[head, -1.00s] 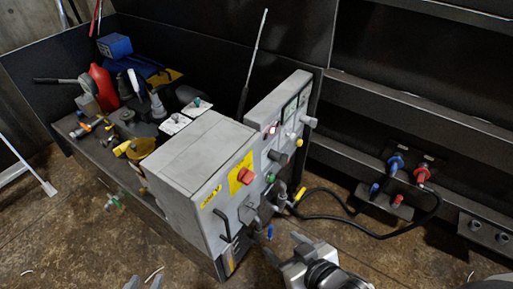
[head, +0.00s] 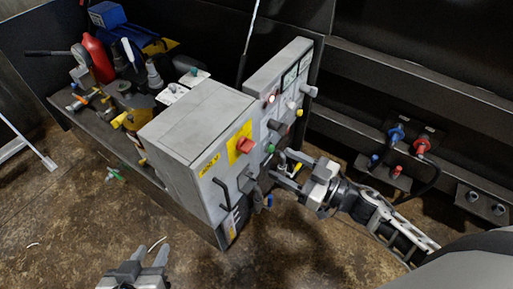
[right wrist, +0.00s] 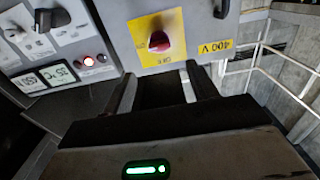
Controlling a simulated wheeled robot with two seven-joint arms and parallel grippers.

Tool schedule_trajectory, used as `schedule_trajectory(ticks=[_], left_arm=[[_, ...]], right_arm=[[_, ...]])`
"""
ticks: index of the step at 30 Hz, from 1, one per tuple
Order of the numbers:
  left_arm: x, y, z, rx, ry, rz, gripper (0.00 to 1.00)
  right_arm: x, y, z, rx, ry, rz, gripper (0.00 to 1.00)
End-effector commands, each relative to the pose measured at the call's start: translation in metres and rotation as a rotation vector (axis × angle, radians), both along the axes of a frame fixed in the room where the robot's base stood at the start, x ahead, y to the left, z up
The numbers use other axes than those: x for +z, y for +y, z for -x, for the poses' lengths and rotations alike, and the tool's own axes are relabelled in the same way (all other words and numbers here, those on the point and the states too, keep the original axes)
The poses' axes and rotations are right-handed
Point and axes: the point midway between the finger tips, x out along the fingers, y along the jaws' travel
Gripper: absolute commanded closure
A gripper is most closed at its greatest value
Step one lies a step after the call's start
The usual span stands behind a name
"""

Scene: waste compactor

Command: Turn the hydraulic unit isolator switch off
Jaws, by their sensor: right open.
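The isolator switch is a red knob (head: 243,145) on a yellow plate, on the front of the grey hydraulic unit cabinet (head: 203,130). In the right wrist view the red knob (right wrist: 158,41) sits on its yellow plate just beyond and between the fingertips, apart from them; I cannot tell its exact setting. My right gripper (head: 283,173) is open and empty, in front of the panel, right of and below the knob. Its fingers (right wrist: 161,82) show spread in the wrist view. My left gripper (head: 146,262) is open and empty at the bottom left, over the floor.
A control panel (head: 285,95) with a lit red lamp, knobs and displays adjoins the cabinet on the right. A black handle (head: 222,195) and grey connector (head: 247,182) stick out below the knob. Hoses and couplings (head: 397,150) lie right. Tools crowd the bench behind. Front floor is clear.

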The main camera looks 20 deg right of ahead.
Motion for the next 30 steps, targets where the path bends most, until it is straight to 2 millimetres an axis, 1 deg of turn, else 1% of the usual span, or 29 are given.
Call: schedule_trajectory(ticks=[1, 6, 12, 18, 26, 27, 29, 30], left_arm=[[-0.001, 0.0, 0.0, 0.0, 0.003, -0.002, 0.64], [-0.005, 0.001, 0.002, 0.0, 0.013, -0.007, 0.64], [-0.006, 0.001, 0.002, -0.001, 0.014, -0.008, 0.64], [-0.005, 0.002, 0.002, -0.001, 0.011, -0.009, 0.64], [-0.003, 0.002, 0.001, -0.002, 0.007, -0.009, 0.64], [-0.003, 0.002, 0.001, -0.002, 0.006, -0.008, 0.64], [-0.003, 0.002, 0.001, -0.002, 0.006, -0.008, 0.64], [-0.003, 0.002, 0.001, -0.002, 0.006, -0.008, 0.64]], right_arm=[[0.002, 0.008, -0.011, 0.0, -0.004, -0.001, 0.42], [0.001, 0.03, -0.039, -0.001, -0.003, -0.001, 0.42], [0.0, 0.048, -0.061, -0.001, -0.001, -0.001, 0.42], [0.0, 0.054, -0.07, -0.001, 0.0, 0.0, 0.42], [0.0, 0.055, -0.07, -0.001, 0.001, 0.001, 0.42], [0.0, 0.055, -0.07, -0.001, 0.001, 0.001, 0.53], [0.0, 0.055, -0.07, -0.001, 0.001, 0.001, 0.7], [0.0, 0.055, -0.07, -0.001, 0.001, 0.001, 0.81]])
